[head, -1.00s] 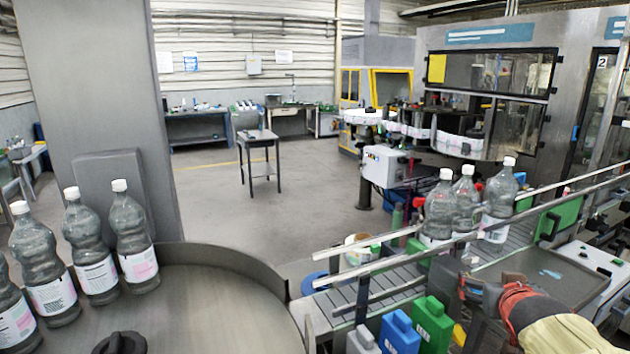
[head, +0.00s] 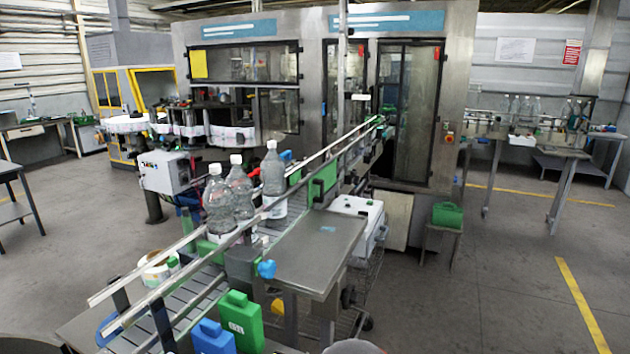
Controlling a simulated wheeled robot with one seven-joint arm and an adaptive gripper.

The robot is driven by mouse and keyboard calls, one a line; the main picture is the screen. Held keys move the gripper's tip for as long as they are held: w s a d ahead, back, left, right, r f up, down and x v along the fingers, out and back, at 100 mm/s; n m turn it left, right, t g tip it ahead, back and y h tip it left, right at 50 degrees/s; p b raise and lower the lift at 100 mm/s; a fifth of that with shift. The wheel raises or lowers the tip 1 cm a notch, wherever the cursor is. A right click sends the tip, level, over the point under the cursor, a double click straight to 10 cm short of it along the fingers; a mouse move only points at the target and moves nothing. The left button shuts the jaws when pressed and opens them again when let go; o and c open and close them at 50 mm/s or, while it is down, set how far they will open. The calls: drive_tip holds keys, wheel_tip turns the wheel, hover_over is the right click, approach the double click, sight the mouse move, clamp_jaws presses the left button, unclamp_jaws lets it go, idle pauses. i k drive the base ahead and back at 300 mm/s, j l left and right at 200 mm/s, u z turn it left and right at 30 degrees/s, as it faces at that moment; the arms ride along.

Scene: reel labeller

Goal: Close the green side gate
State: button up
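A green panel (head: 322,184) stands upright at the near side of the conveyor (head: 202,284), just beyond the bottles. It may be the green side gate, but I cannot tell whether it is open or closed. A smaller green piece (head: 294,177) shows at the conveyor's far side, partly behind a rail. Another green part (head: 388,112) is at the machine's entry, too small to make out. My gripper is not in view.
Clear bottles (head: 240,187) stand on the conveyor between metal rails. A steel side table (head: 305,250) adjoins its near side. A green jug (head: 240,318) and a blue jug (head: 212,338) are at the front. Open floor (head: 480,290) lies to the right.

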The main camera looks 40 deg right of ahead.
sight(319, 184)
drive_tip(key=z, duration=1.05)
drive_tip(key=i, duration=0.1)
